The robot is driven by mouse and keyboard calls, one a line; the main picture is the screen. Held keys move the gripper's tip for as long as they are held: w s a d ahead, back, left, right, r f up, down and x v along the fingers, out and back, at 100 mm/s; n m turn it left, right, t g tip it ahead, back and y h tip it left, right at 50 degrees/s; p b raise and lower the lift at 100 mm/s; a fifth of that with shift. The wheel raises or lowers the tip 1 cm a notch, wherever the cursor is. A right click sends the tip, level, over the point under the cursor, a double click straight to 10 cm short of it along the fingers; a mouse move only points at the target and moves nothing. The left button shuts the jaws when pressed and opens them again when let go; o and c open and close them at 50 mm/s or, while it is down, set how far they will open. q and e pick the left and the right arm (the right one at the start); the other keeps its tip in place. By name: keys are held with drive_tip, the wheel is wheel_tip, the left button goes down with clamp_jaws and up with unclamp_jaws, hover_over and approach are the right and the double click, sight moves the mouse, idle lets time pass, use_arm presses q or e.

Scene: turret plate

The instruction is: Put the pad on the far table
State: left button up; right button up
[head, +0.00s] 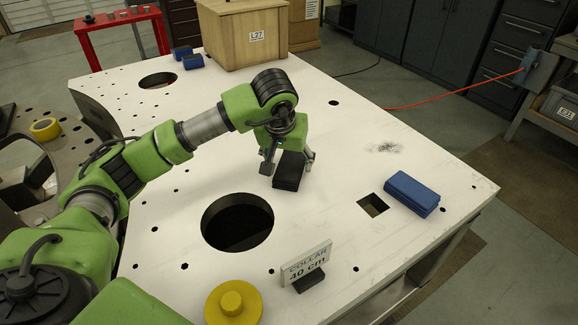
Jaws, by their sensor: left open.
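A black block, perhaps the pad (289,172), stands on the white plate (380,260) near its middle. My left gripper (288,163) points down over it, open, with one finger at each side of the block. I cannot tell whether the fingers touch it. A red table (120,17), perhaps the far table, stands at the back left beyond the plate. A blue block (412,192) lies flat near the plate's right edge. My right gripper is not in view.
The plate has a large round hole (237,222), a square hole (373,205) and another round hole at the back left. A "COLLAR 40 cm" sign (306,265), a yellow knobbed disc (233,303), a wooden crate (243,33) and small blue blocks (192,61) stand on it.

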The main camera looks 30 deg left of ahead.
use_arm(q)
drive_tip(key=a+b+v, duration=0.1)
drive_tip(key=v, duration=0.8)
drive_tip(key=shift+d, duration=0.5)
drive_tip(key=shift+f, duration=0.1)
